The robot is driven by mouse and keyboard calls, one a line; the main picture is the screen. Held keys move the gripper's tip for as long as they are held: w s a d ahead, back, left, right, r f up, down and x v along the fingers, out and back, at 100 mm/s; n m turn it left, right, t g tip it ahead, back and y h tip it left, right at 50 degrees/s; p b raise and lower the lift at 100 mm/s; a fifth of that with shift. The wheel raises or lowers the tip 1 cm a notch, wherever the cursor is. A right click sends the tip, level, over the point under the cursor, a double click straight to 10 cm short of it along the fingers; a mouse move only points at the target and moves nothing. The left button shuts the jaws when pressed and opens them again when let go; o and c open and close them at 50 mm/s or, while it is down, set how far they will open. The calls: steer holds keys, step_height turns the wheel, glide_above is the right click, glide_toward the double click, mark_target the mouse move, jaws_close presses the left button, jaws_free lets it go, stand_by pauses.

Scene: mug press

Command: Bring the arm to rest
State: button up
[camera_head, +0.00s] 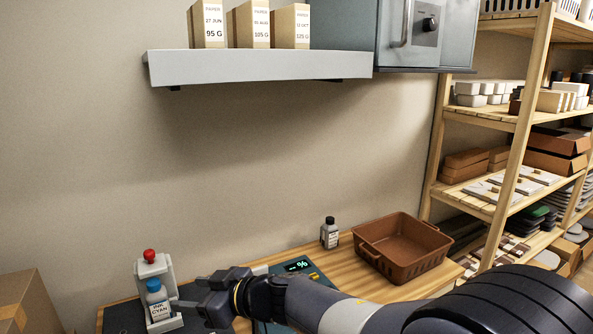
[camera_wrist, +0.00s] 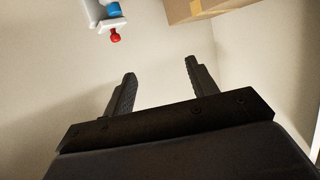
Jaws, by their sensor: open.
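My arm reaches in from the lower right of the head view, over the wooden table (camera_head: 340,274). My gripper (camera_head: 172,305) is at its end, beside a small white press (camera_head: 164,267) with a red knob.
A brown bin (camera_head: 402,247) and a grey bottle (camera_head: 329,233) stand on the table. A device with a lit display (camera_head: 297,267) lies behind my arm. A wall shelf (camera_head: 260,66) holds boxes above. A cardboard box (camera_head: 30,300) is at lower left. Wooden shelving (camera_head: 515,130) stands right.

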steer(key=shift+d+f, duration=0.1)
steer(key=shift+d, duration=0.1)
steer(key=shift+w, duration=0.1)
